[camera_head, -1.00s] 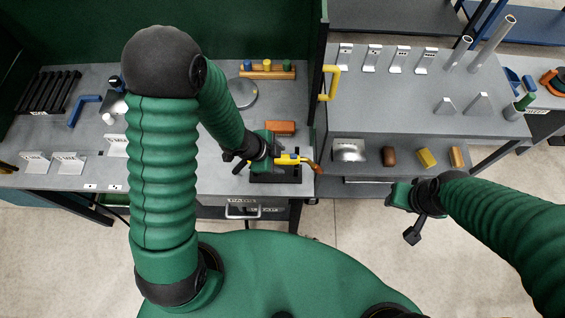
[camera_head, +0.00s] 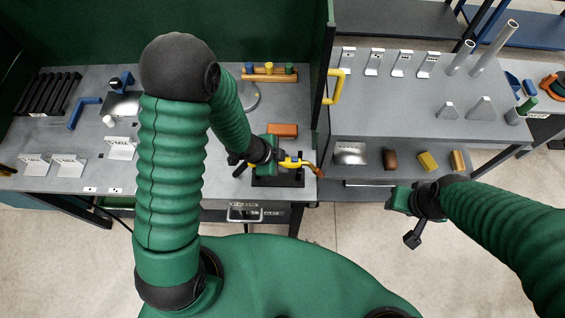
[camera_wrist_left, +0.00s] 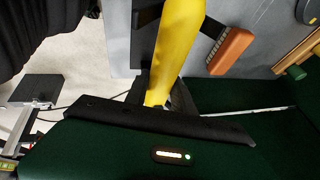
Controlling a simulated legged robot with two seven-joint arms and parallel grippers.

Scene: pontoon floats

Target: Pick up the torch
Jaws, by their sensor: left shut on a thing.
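The torch (camera_head: 291,162) is yellow with a dark and copper-coloured bent tip pointing right, and lies at the front right of the left workbench, over a black holder (camera_head: 285,180). My left gripper (camera_head: 272,158) is shut on the torch's yellow body. In the left wrist view the yellow torch (camera_wrist_left: 175,50) runs up from between my dark fingers (camera_wrist_left: 160,112); its tip is out of that view. I cannot tell whether the torch touches the holder. My right gripper (camera_head: 408,222) hangs over the floor at right, away from the benches; its jaws are unclear.
An orange brush-like block (camera_head: 283,130) lies just behind the torch; it also shows in the left wrist view (camera_wrist_left: 231,51). A dark post and yellow handle (camera_head: 335,87) stand right of it. The right bench (camera_head: 430,92) holds brackets and tubes. Open floor lies in front.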

